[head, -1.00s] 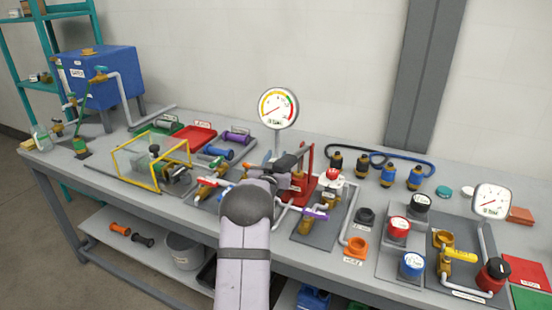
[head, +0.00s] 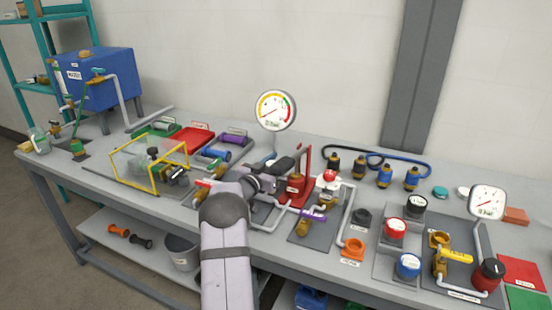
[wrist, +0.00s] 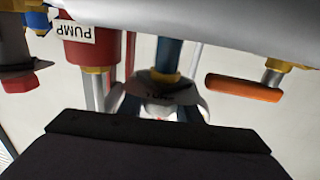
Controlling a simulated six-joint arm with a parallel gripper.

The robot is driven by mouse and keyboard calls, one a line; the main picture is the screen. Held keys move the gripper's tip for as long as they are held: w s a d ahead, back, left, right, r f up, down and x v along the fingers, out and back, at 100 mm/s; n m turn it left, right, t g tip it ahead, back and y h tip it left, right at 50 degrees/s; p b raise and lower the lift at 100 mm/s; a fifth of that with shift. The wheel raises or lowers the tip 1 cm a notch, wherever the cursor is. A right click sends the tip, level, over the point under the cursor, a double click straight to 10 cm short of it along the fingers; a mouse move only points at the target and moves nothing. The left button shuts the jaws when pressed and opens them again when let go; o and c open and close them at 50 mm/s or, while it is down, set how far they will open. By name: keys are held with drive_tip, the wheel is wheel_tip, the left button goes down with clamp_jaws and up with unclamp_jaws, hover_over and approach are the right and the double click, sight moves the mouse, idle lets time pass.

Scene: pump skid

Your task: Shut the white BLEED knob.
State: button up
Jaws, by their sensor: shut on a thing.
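My gripper (head: 283,170) is at the middle of the bench, left of the red hand pump (head: 296,188) and below the big round gauge (head: 275,110). In the wrist view its dark body (wrist: 150,150) fills the bottom, and its jaws are shut on a small white knob (wrist: 160,109). Only part of the knob shows between the fingers, and its lettering is too small to read. A blue pipe with a brass fitting (wrist: 165,74) runs to it. In the head view my gripper hides the knob.
Close to the gripper in the wrist view are the red PUMP cylinder (wrist: 88,42) and an orange lever (wrist: 243,88). A yellow-framed guard (head: 148,165) stands to the left. A valve with a purple handle (head: 312,215) stands to the right.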

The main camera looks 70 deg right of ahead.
drive_tip(key=shift+r, duration=0.15)
drive_tip(key=o, duration=1)
drive_tip(key=shift+a, duration=0.1)
drive_tip(key=shift+w+a+b, duration=0.15)
drive_tip(key=shift+a+b, duration=0.1)
drive_tip(key=shift+a, duration=0.95)
drive_tip(key=shift+w+a+b, duration=0.2)
drive_tip(key=shift+a+b, duration=0.1)
drive_tip(key=shift+a, duration=0.85)
drive_tip(key=shift+w+a+b, duration=0.15)
drive_tip(key=shift+a+b, duration=0.1)
drive_tip(key=shift+a, duration=0.95)
